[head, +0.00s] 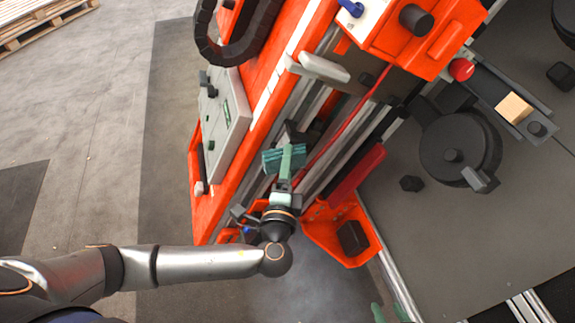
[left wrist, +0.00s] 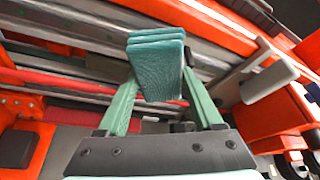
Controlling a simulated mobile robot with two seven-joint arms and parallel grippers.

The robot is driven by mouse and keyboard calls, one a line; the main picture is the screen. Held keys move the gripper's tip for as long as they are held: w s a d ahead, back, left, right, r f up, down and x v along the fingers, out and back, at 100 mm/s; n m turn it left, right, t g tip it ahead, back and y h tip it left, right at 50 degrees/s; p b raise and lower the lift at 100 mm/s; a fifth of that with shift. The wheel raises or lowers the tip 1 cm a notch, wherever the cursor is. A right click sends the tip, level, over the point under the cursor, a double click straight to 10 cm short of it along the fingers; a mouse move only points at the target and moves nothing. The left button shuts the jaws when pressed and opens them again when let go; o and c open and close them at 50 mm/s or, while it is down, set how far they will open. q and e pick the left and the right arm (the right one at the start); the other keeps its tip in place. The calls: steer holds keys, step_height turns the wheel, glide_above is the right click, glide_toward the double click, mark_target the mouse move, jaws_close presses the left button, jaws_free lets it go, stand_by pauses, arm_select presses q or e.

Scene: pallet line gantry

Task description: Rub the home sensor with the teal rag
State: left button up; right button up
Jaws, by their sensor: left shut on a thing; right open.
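The teal rag (head: 271,161) is a folded, layered pad between the green fingers of my left gripper (head: 285,160). It also shows in the left wrist view (left wrist: 157,68), with its layers stacked at the far end. My left gripper is shut on it, over the rails of the orange gantry. A small dark block (head: 295,131) sits on the rails just beyond the rag; I cannot tell whether it is the home sensor, or whether the rag touches it. Green fingertips of my right gripper (head: 390,313) show at the bottom edge, open and mostly cut off.
The orange gantry beam (head: 262,75) carries a grey panel box (head: 224,118) and a black cable chain (head: 238,45). A pale handle-like block (head: 324,68) juts out above the rails. An orange bracket (head: 325,235) lies right of my left wrist. A dark round unit (head: 450,150) stands farther right.

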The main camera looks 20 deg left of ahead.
mark_target(307, 160)
arm_select(q)
steer(key=shift+w+d+f+b, duration=0.1)
steer(key=shift+w+d+b, duration=0.35)
steer(key=shift+d, duration=0.45)
steer(key=shift+w+d, duration=0.4)
steer(key=shift+d, duration=0.05)
steer(key=shift+w+d+b, duration=0.35)
steer(key=shift+w+d, duration=0.1)
steer(key=shift+d, duration=0.2)
steer(key=shift+w+d+b, duration=0.3)
steer(key=shift+w+d, duration=0.15)
steer(key=shift+d, duration=0.15)
steer(key=shift+s+a+p, duration=0.35)
steer(key=shift+s+a, duration=0.05)
steer(key=shift+a, duration=0.3)
steer(key=s+a, duration=0.1)
steer(key=a, duration=0.1)
steer(key=s+a+p, duration=0.1)
steer(key=a, duration=0.1)
steer(key=shift+s, duration=0.3)
steer(key=s+d, duration=0.3)
steer(key=s, duration=0.2)
steer(key=shift+d, duration=0.25)
